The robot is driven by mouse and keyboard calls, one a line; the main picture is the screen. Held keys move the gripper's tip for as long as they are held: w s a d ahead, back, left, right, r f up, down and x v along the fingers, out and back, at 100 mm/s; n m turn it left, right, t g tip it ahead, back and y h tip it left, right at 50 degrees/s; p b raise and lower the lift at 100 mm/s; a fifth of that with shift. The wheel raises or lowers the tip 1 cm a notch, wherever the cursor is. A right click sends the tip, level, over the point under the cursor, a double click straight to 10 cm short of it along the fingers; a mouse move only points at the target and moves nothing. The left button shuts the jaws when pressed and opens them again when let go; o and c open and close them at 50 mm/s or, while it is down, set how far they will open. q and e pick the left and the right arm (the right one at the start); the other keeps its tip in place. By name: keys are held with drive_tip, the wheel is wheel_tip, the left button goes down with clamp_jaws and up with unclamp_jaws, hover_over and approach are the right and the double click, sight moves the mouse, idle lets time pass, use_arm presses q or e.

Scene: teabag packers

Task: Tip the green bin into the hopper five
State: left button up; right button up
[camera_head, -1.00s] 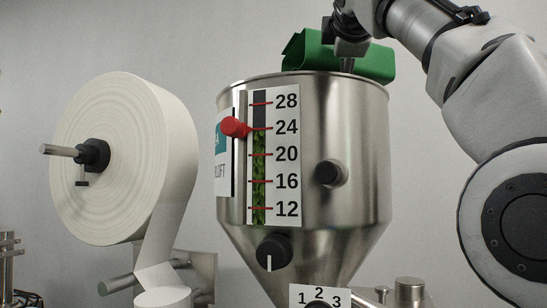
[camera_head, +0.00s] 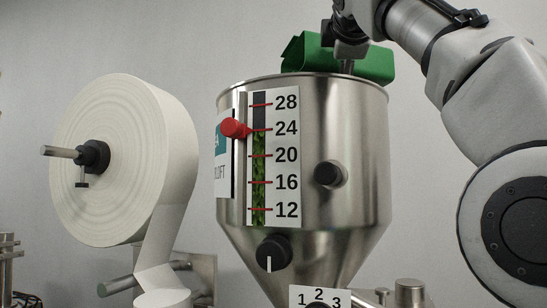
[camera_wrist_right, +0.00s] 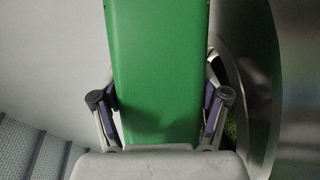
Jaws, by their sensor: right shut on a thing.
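The green bin (camera_head: 374,64) is over the open top of the steel hopper (camera_head: 345,120) in the head view, tilted on its side. My right gripper (camera_head: 347,48) is shut on it. In the right wrist view the green bin (camera_wrist_right: 160,70) fills the middle between the two fingers of my right gripper (camera_wrist_right: 161,110). The hopper's scale (camera_head: 287,156) runs from 12 to 28, and green leaf shows in its window up to about 24. A red pointer (camera_head: 234,128) sits near 24. The bin's mouth and most of the hopper's inside are hidden. My left gripper is out of view.
A large white paper roll (camera_head: 120,160) on a spindle stands left of the hopper. Black knobs (camera_head: 330,173) stick out from the hopper's front. A dial plate (camera_head: 320,297) is below. My right arm fills the right side.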

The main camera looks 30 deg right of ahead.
wheel_tip(320, 180, up, 2)
drive_tip(key=p, duration=0.1)
drive_tip(key=m+p, duration=0.1)
drive_tip(key=p, duration=0.1)
drive_tip(key=shift+d+r+m+g, duration=0.1)
drive_tip(key=shift+d+m+g, duration=0.05)
drive_tip(key=shift+m+g, duration=0.15)
drive_tip(key=shift+d+r+y+p, duration=0.1)
drive_tip(key=shift+r+y+p, duration=0.05)
drive_tip(key=shift+y+p, duration=0.2)
drive_tip(key=shift+s+m, duration=0.1)
drive_tip(key=shift+m, duration=0.3)
drive_tip(key=shift+s, duration=0.1)
